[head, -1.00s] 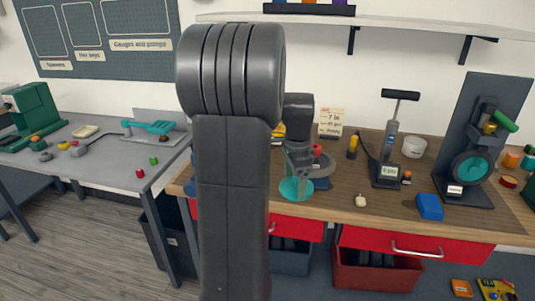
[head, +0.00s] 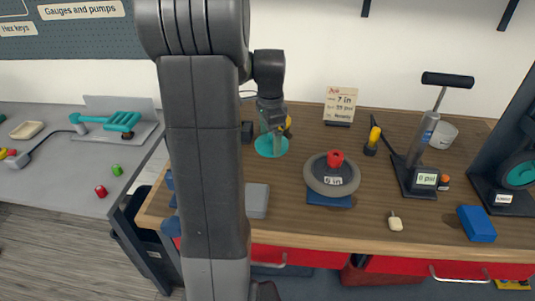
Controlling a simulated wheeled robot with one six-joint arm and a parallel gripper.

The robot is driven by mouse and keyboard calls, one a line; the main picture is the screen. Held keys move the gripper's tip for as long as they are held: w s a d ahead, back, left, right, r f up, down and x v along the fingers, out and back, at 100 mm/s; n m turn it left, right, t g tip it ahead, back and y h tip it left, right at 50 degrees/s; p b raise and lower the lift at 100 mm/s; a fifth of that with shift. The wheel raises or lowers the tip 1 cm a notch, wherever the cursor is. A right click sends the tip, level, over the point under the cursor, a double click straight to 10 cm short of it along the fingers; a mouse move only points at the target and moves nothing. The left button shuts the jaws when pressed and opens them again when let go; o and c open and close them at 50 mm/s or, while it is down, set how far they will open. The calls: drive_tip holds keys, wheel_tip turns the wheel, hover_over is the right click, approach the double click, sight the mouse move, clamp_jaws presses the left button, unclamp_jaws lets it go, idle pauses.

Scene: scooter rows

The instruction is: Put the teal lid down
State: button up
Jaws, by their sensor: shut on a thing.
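The teal lid (head: 268,150) is a flat round disc with an upright grip on top. It shows at the back of the wooden bench, left of a small grey tyre. My gripper (head: 275,128) points down over the lid and is shut on its grip. The lid looks level. I cannot tell whether its underside touches the bench top or hangs just above it.
The small tyre (head: 331,176) with a red knob stands on a blue base. A grey block (head: 257,200) lies in front of the lid. The pump (head: 425,140), yellow-topped tool (head: 372,141) and blue box (head: 476,223) are farther right. A sign (head: 339,105) stands behind.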

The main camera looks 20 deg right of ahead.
sight(270, 136)
wheel_tip(270, 136, down, 8)
drive_tip(key=shift+r, duration=0.25)
drive_tip(key=shift+f, duration=0.15)
drive_tip(key=o, duration=0.8)
drive_tip(key=shift+c, duration=0.2)
wheel_tip(270, 136, up, 12)
drive_tip(key=shift+r, duration=0.2)
